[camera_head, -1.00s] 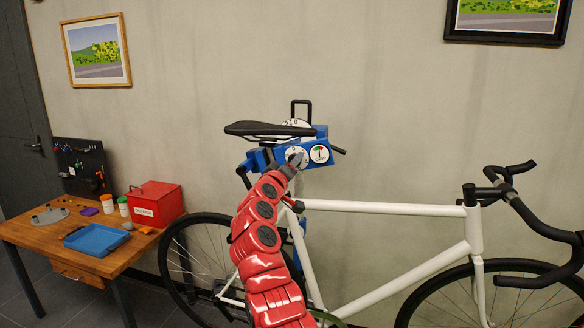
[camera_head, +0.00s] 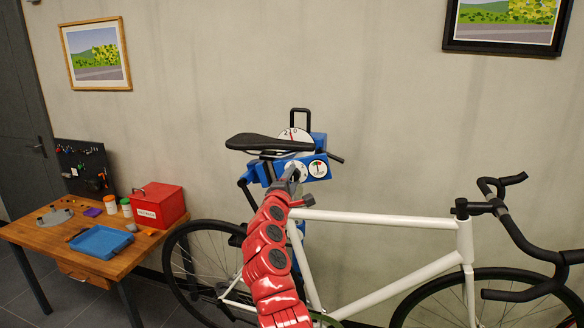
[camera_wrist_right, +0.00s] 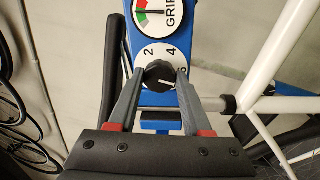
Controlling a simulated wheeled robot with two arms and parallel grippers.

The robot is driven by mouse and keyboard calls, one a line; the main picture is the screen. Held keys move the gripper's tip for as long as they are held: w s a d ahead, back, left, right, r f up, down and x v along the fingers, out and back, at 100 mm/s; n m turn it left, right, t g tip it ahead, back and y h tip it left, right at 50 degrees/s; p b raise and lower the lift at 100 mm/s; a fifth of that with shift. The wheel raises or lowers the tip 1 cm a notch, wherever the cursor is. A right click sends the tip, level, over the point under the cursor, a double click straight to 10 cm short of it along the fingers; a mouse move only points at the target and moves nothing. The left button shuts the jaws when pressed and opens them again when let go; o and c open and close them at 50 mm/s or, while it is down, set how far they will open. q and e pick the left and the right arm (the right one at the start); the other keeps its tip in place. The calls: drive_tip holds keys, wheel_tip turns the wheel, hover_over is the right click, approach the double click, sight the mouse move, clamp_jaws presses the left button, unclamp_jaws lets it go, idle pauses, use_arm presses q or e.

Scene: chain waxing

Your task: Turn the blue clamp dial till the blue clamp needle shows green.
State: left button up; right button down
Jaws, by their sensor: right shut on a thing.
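My right gripper (camera_wrist_right: 160,82) is shut on the knob, one finger on each side. The gauge also shows in the head view (camera_head: 318,168). My left gripper is out of view.
The black saddle (camera_head: 268,143) and the white bike frame (camera_head: 385,222) are close around my right arm. A second white scale (camera_head: 294,136) shows above the clamp. A wooden table (camera_head: 55,240) with a red box (camera_head: 158,205) and a blue tray (camera_head: 99,242) stands at the left.

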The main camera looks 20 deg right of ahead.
drive_tip(key=shift+n+y+p, duration=0.4)
drive_tip(key=shift+n+p, duration=3.5)
drive_tip(key=shift+p, duration=0.5)
drive_tip(key=shift+c, duration=1.7)
unclamp_jaws()
